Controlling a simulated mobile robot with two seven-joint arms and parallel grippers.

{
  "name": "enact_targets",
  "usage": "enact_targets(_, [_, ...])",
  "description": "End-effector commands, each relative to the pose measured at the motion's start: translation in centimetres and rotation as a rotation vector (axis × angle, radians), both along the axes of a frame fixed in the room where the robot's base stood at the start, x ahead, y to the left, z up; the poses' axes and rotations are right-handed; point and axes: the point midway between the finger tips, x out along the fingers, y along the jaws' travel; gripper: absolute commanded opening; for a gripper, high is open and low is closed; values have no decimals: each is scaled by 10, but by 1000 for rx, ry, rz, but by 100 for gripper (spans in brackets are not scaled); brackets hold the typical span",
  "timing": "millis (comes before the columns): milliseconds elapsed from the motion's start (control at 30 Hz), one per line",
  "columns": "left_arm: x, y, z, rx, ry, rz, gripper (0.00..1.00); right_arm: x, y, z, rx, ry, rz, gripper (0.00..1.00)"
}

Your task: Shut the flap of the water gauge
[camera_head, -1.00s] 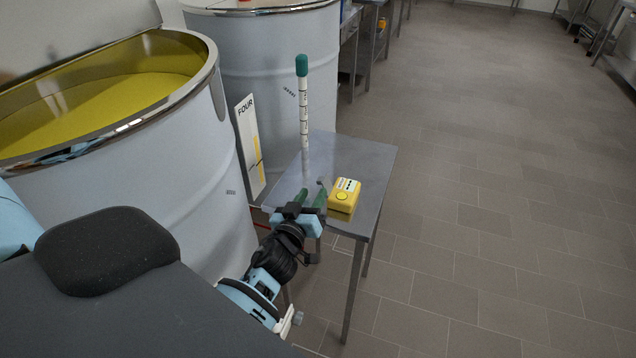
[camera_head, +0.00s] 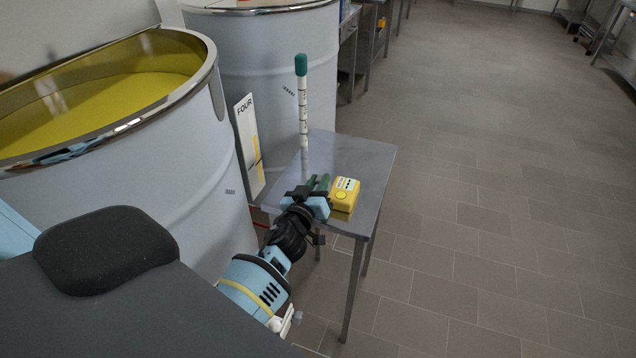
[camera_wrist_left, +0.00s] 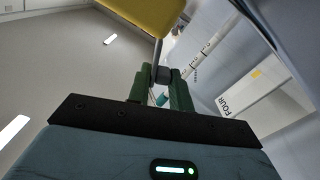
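The yellow gauge box (camera_head: 344,195) lies on the small metal table, its top carrying a white label and a round button. Its yellow side fills the top of the left wrist view (camera_wrist_left: 160,14). My left gripper (camera_head: 318,183) is at the box's left side. Its green fingers (camera_wrist_left: 161,80) are close together, with a small grey rounded knob (camera_wrist_left: 161,74) on a thin grey stem between them. The knob sits just beside the box. The gripper hides that side in the head view, so the flap's position cannot be made out. My right gripper is not in view.
A striped white rod (camera_head: 303,115) with a green cap stands upright on the table (camera_head: 365,160), behind the gripper. A sign reading FOUR (camera_head: 248,140) stands beside the large tank (camera_head: 190,160) at left. The tiled floor (camera_head: 480,230) at right is clear.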

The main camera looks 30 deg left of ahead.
Motion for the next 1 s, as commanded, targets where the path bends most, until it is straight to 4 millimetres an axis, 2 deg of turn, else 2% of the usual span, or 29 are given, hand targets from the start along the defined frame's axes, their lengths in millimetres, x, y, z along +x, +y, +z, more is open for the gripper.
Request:
enact_targets(367, [0,-1,1,48,13,2,0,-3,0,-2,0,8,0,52])
enact_targets(1000, [5,-20,9,467,113,1,0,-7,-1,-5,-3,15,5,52])
